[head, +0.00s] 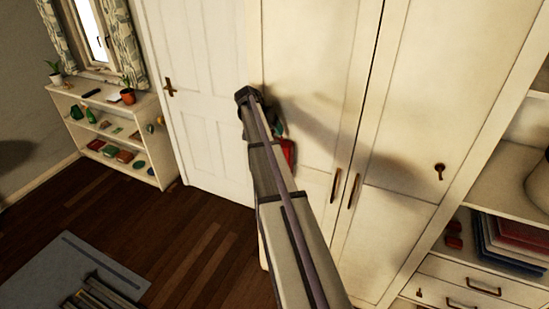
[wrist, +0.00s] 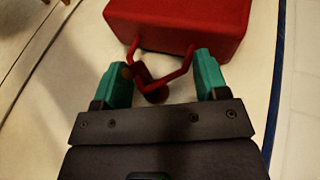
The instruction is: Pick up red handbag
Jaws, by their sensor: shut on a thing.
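The red handbag (wrist: 180,22) shows at the top of the wrist view, with its thin red handle reaching down between the teal fingertips of my gripper (wrist: 164,76). The fingertips stand apart, one at each side of the handle, and are shut on it. A dark brown rounded piece (wrist: 156,95), perhaps a hook, shows at the handle between the fingers; whether the handle still rests on it I cannot tell. In the head view a small part of the red handbag (head: 289,152) shows in front of the pale cupboard door, mostly hidden by my arm, with my gripper (head: 278,129) just above it.
The tall cream cupboard (head: 400,110) stands close behind the handbag, with a brown hook (head: 440,171) on its right door. Open shelves (head: 515,190) are at right. A low shelf (head: 112,115) with small items is at left.

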